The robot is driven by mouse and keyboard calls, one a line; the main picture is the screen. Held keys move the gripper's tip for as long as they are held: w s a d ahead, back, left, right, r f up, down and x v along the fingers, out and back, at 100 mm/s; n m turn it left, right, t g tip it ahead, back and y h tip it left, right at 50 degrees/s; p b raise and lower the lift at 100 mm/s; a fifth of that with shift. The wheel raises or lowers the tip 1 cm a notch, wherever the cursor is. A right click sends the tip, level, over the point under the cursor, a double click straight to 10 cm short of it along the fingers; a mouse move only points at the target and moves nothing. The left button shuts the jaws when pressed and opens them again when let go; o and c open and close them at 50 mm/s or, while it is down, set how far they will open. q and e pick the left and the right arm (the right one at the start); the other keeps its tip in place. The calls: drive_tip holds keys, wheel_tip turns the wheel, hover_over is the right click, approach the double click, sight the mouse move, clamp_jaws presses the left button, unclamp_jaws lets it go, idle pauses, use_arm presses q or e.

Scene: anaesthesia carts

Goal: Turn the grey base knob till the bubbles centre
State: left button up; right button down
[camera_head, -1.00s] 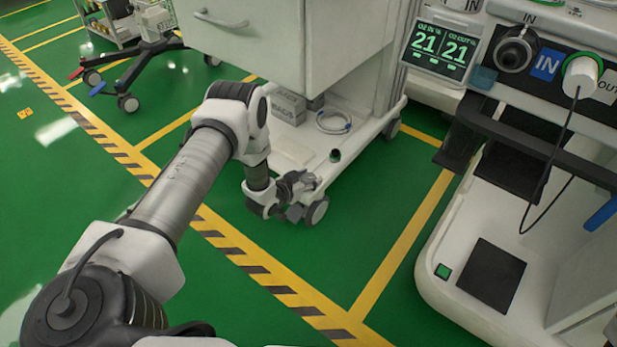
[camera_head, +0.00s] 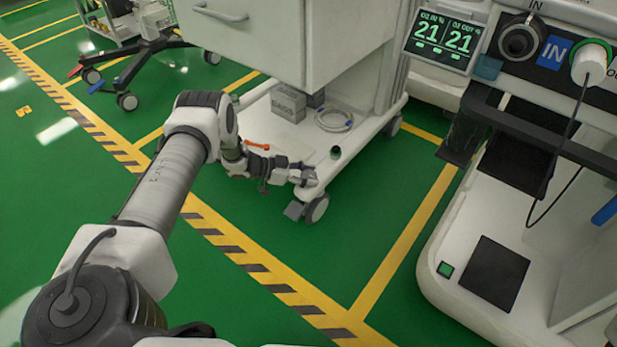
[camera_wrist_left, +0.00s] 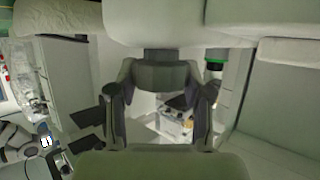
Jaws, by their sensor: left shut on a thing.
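My left gripper (camera_head: 300,172) is at the front corner of the white cart's base (camera_head: 318,158), just above a caster. In the left wrist view my left gripper (camera_wrist_left: 162,74) has a finger on each side of the grey knob (camera_wrist_left: 164,77), and it is shut on it. In the head view the fingers mostly hide the knob. A small dark round level (camera_head: 336,152) with a green edge sits on the base to the right of the gripper; it also shows in the wrist view (camera_wrist_left: 215,60). Its bubbles are too small to read. My right gripper is not in view.
A grey box (camera_head: 288,104), a coiled cable (camera_head: 334,119) and an orange item (camera_head: 256,145) lie on the cart base. The cart's drawer body (camera_head: 285,40) overhangs it. A second machine (camera_head: 460,260) stands at right, with green floor (camera_head: 385,215) between.

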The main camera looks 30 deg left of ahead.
use_arm(q)
drive_tip(key=shift+m+h, duration=0.3)
drive_tip(key=o, duration=1.2)
drive_tip(key=shift+c, duration=0.2)
drive_tip(key=v, duration=1.1)
drive_tip(key=shift+a+r+g, duration=0.3)
drive_tip(key=shift+r, duration=0.05)
drive_tip(key=shift+s, duration=0.2)
